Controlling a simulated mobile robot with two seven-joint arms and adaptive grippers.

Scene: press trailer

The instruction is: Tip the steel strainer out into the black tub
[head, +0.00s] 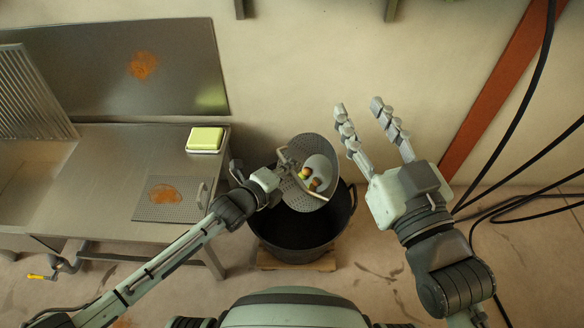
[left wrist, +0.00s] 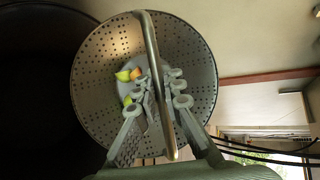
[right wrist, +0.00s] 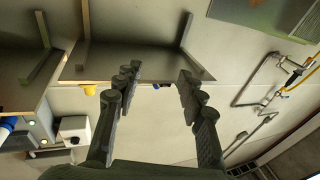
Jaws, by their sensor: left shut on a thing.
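The steel strainer (head: 326,140) is a round, perforated metal bowl, tilted, over the back part of the black tub (head: 290,243). Several yellow-green and brown scraps (head: 312,181) lie inside it; they also show in the left wrist view (left wrist: 124,75). My left gripper (head: 279,178) is shut on the strainer's bar handle (left wrist: 153,50), which crosses the bowl's open side.
A steel sink counter (head: 110,160) stands at left, with a yellow-green sponge block (head: 206,138) in a dish and a perforated plate (head: 170,212). The tub rests on a wooden base (head: 297,264). Black cables (head: 520,205) hang and lie at right.

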